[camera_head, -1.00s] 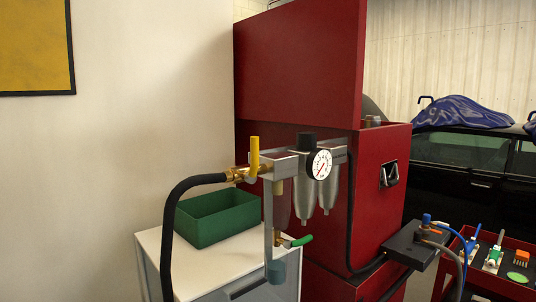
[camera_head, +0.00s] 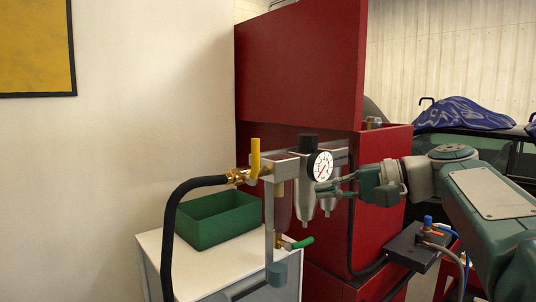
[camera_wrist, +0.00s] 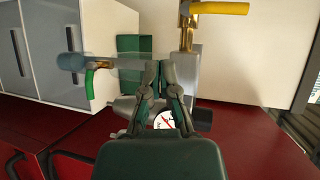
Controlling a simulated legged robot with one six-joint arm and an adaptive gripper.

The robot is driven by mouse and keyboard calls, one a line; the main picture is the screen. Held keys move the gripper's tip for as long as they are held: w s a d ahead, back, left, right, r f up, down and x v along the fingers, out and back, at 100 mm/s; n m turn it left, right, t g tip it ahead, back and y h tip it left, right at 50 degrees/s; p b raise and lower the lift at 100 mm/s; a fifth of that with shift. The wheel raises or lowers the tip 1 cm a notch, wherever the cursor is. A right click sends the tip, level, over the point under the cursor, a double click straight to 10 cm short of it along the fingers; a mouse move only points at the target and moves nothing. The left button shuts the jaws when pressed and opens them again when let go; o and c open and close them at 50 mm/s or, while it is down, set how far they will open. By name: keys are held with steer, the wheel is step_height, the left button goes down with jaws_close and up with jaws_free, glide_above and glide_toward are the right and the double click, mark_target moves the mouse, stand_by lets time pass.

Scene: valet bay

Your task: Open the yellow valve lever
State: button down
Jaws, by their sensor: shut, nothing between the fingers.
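The yellow valve lever (camera_head: 255,157) stands upright on a brass valve (camera_head: 237,176) at the left end of the filter unit, where a black hose joins. In the wrist view the yellow lever (camera_wrist: 219,8) lies across the top, right of centre. My gripper (camera_head: 322,188) is in front of the filter bowls, just below the round gauge (camera_head: 320,165), right of the lever and apart from it. In the wrist view my gripper (camera_wrist: 158,66) points up the picture, its fingers close together and empty.
A green-handled valve (camera_head: 297,243) hangs low on the unit, near a blue-grey cylinder (camera_head: 277,274). A green bin (camera_head: 215,220) sits on a white cabinet (camera_head: 205,267) at left. A red cabinet (camera_head: 300,65) stands behind. The space left of the lever, before the wall, is open.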

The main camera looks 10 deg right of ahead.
mark_target(254, 160)
steer(key=w+d+r+n+y, duration=0.1)
steer(key=d+r+y, duration=0.2)
steer(key=r, duration=0.3)
steer(key=shift+w+d, duration=0.15)
steer(key=shift+d, duration=0.7)
steer(key=shift+f, duration=0.1)
steer(key=s+a+x, duration=0.1)
steer(key=s+x, duration=0.1)
steer(key=x, duration=1.1)
steer(key=shift+s, duration=0.25)
